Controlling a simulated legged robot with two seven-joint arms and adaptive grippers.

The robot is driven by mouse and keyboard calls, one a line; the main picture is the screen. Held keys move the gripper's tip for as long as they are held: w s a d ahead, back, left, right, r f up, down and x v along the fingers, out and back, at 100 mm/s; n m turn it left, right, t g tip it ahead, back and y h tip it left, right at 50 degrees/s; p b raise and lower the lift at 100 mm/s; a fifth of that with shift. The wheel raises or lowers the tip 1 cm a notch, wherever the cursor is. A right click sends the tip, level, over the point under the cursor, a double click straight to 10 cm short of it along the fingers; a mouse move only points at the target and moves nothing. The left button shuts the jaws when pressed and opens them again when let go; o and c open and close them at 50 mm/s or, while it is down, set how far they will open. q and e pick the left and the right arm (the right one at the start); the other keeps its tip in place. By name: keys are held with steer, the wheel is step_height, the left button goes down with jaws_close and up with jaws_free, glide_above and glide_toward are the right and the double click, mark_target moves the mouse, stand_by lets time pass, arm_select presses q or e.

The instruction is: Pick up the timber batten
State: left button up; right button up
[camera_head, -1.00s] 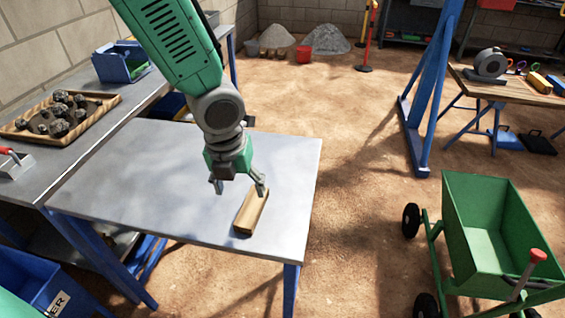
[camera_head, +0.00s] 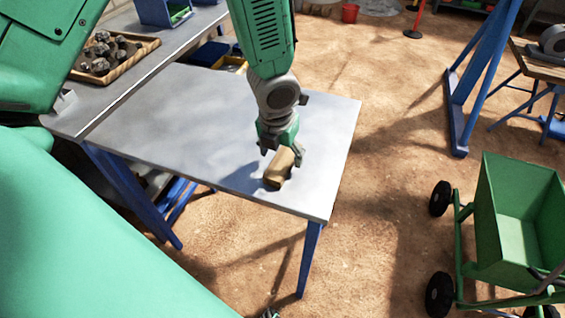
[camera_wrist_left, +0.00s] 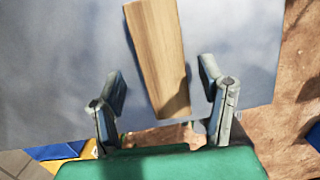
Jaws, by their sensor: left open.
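The timber batten (camera_head: 277,170) is a short tan wooden block lying on the grey metal table, near its front right edge. It also shows in the left wrist view (camera_wrist_left: 158,50), running lengthwise with its near end between the fingers. My left gripper (camera_head: 281,157) is directly above the batten in the head view and hides its far part. In the left wrist view, the left gripper (camera_wrist_left: 162,95) is open, with a finger on each side of the batten and a gap on both sides. My right gripper is not in view.
The grey table (camera_head: 190,110) is otherwise mostly bare. A wooden tray (camera_head: 118,60) with dark rocks stands on the bench at the left. A green cart (camera_head: 515,215) stands on the sandy floor at the right. A blue post (camera_head: 480,80) stands behind it.

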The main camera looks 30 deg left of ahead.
arm_select(q)
steer(key=shift+w+d+f, duration=0.1)
steer(key=shift+w+f, duration=0.05)
steer(key=shift+f, duration=0.45)
steer(key=shift+w+d+f, duration=0.1)
steer(key=shift+f, duration=0.5)
steer(key=shift+r, duration=0.1)
steer(key=c, duration=1.3)
steer(key=shift+r, duration=0.1)
